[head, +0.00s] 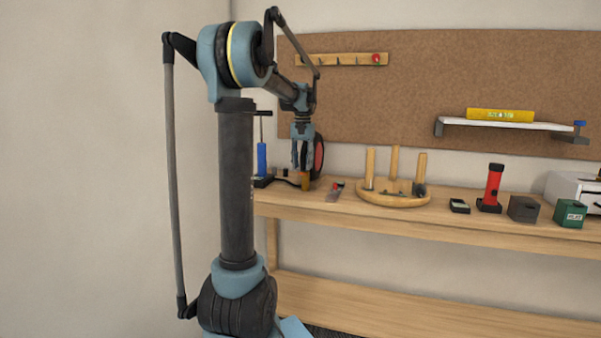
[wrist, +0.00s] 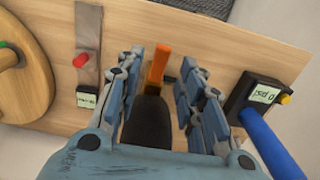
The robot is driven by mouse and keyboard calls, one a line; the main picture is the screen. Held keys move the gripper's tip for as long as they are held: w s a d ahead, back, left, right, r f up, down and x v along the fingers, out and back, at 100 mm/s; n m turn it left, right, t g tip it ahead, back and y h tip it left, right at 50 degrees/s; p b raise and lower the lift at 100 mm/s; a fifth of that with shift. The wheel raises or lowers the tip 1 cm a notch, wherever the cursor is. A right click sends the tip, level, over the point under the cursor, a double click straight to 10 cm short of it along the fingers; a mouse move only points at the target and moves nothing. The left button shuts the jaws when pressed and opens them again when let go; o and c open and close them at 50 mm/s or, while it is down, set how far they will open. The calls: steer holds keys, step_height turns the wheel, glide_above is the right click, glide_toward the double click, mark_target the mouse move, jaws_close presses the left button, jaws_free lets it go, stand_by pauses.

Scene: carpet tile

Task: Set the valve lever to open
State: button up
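My gripper (head: 301,166) points down over the left end of the bench. In the wrist view its fingers (wrist: 162,60) are apart. An orange, lever-like bar (wrist: 158,66) lies between them in the picture, with a gap on each side. The orange piece also shows below the fingertips in the head view (head: 305,182). It looks like the valve lever, but no marking on it is readable. A dark rounded body (wrist: 148,122) adjoins it and hides its near end. A red and black wheel (head: 319,156) stands behind the gripper.
A blue pump (head: 262,160) with a psi gauge (wrist: 262,95) stands close by. On the other side are a grey strip with a red knob (wrist: 80,61) and a round wooden peg base (head: 394,199). A red flashlight (head: 493,183) and small boxes stand further right.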

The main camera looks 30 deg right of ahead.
mark_target(303, 174)
steer(key=shift+f, duration=1.6)
jaws_close()
